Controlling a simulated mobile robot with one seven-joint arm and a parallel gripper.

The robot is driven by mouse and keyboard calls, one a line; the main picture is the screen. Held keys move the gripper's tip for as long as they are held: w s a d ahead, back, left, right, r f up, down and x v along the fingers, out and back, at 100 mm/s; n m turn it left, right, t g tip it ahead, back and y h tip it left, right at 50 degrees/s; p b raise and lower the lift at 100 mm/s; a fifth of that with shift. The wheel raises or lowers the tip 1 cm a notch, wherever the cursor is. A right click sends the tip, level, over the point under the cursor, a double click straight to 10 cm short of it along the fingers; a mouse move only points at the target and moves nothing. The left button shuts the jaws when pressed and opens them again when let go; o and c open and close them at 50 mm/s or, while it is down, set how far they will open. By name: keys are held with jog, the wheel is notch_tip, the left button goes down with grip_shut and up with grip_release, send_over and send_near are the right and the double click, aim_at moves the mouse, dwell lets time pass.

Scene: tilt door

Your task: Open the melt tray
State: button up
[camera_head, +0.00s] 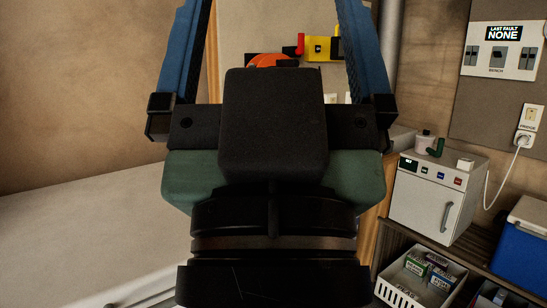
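I cannot pick out the melt tray for certain in this view. A small white fridge-like box (425,200) with a grey handle stands at the right, its front door shut. A broad white top (75,235) fills the lower left, and its front side is mostly out of frame. My gripper (270,25) is large in the middle, seen from behind, with its two blue fingers pointing up and wide apart. The fingertips run off the top edge. No held thing shows between the fingers, and my gripper hides much of what lies behind it.
A white basket (385,294) with small boxes and a blue cooler (520,250) are at lower right. A grey switch panel (503,50) and an outlet with a white plug (524,138) are on the wall. Orange, red and yellow items hang behind my gripper. The white top is clear.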

notch_tip(320, 180, up, 26)
jog(key=p, duration=2.4)
jog(key=shift+r, duration=0.25)
jog(key=shift+w, duration=0.1)
